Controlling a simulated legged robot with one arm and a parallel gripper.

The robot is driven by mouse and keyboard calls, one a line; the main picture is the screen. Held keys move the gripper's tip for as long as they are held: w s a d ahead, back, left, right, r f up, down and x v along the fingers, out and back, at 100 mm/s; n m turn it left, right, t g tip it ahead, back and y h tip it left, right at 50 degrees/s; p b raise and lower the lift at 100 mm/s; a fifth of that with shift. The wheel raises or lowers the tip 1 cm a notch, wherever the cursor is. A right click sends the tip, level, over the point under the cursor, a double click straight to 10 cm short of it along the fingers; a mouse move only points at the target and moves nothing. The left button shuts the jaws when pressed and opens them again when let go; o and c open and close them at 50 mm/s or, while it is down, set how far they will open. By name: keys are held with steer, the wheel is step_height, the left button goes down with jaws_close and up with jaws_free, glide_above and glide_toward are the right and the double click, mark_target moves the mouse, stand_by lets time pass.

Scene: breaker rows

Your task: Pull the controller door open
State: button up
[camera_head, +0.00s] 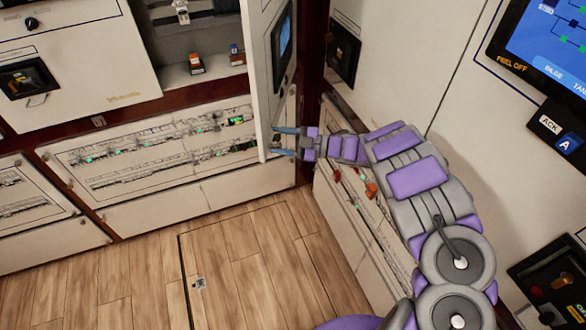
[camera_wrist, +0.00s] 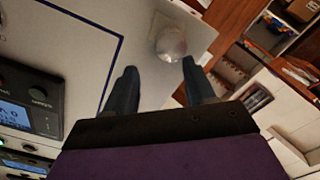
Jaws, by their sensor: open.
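The controller door (camera_head: 259,95) is a pale panel that stands swung out from the cabinet in the head view, with a dark-framed screen on its face. In the wrist view the door (camera_wrist: 75,50) fills the upper left as a grey panel with a dark blue line. A round metal knob (camera_wrist: 170,42) sits near its edge. My gripper (camera_head: 273,142) is at the door's lower edge in the head view. In the wrist view my gripper (camera_wrist: 158,66) is open, with the knob just beyond and between its fingertips. I cannot tell whether they touch it.
The open cabinet compartment (camera_head: 180,75) behind the door holds small breaker-like items. Breaker rows (camera_head: 150,150) run below it. A right-hand wall panel (camera_head: 390,60) stands close to my arm. The wooden floor (camera_head: 240,260) is clear.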

steer(key=s+d+p, duration=0.2)
steer(key=s, duration=0.5)
steer(key=s+d+r+p, duration=0.1)
steer(key=s+p, duration=0.1)
steer(key=s, duration=0.5)
steer(key=shift+s+d+p, duration=0.25)
steer(key=shift+d+p, duration=0.1)
steer(key=shift+p, duration=0.05)
steer(key=shift+r, duration=0.1)
steer(key=shift+c, duration=0.4)
